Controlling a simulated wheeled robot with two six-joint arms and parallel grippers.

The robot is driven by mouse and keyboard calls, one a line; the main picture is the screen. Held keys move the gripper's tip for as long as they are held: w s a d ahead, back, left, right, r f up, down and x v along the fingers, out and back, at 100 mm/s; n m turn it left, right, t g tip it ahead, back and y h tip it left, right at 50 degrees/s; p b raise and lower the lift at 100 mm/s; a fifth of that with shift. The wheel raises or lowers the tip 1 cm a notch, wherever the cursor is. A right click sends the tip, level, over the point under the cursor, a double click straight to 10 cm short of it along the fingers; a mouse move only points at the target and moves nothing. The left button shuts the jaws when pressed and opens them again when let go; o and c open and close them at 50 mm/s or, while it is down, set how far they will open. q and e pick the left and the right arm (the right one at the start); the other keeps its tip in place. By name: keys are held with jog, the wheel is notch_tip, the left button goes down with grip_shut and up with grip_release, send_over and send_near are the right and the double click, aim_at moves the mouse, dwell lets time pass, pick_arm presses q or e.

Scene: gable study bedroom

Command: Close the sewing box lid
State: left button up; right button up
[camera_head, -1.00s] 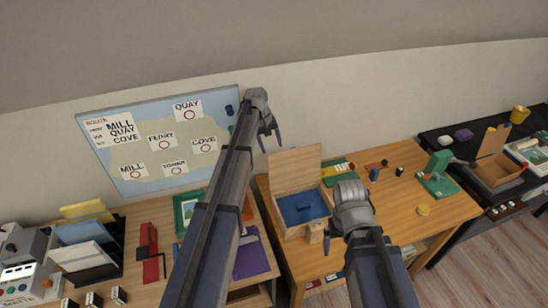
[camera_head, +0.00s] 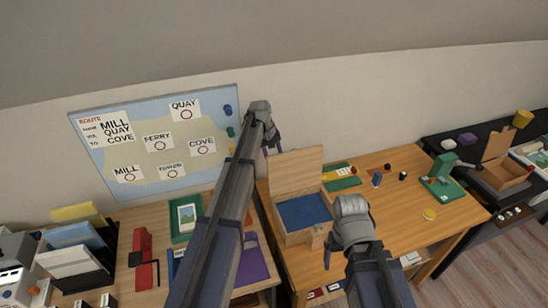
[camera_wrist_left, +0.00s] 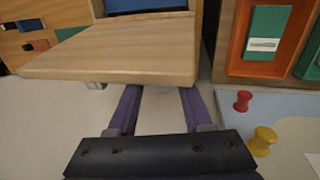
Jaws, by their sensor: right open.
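The wooden sewing box (camera_head: 292,238) stands on the middle desk with a blue inside (camera_head: 303,211). Its lid (camera_head: 296,170) stands open, tilted up at the back. My left gripper (camera_head: 273,147) is beside the lid's upper left edge, on the wall side. In the left wrist view a wooden slab, apparently the lid (camera_wrist_left: 115,50), covers the tips of my left gripper (camera_wrist_left: 157,100); its purple fingers are apart with nothing seen between them. Contact with the lid cannot be told. My right gripper (camera_head: 332,246) is open near the box's front right corner, partly hidden by its wrist.
The middle desk (camera_head: 400,220) is clear right of the box, apart from a green stand (camera_head: 440,178) and small items. Another open wooden box (camera_head: 505,175) is on the black table. The map board (camera_head: 155,145) is on the wall at left.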

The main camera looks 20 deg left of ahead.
pick_arm(q)
grip_shut()
dwell(1.0)
